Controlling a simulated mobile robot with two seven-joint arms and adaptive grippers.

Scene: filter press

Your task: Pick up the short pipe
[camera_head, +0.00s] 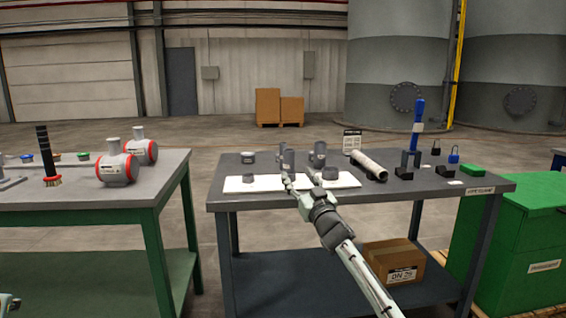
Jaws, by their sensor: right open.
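A white short pipe (369,164) lies on its side on the right-hand grey table, tilted across the tabletop, with a dark near end. My right gripper (298,180) is open over the white mat (345,180), left of this pipe and apart from it. A grey upright cylinder (288,160) stands just behind the fingertips; I cannot tell if they touch it. Another grey cylinder (319,153) stands a little to the right. Of my left arm only a small piece (8,303) shows at the bottom left corner, and its jaws cannot be made out.
Small dark round parts (330,173) lie on the mat. A cardboard box (393,262) sits on the lower shelf.

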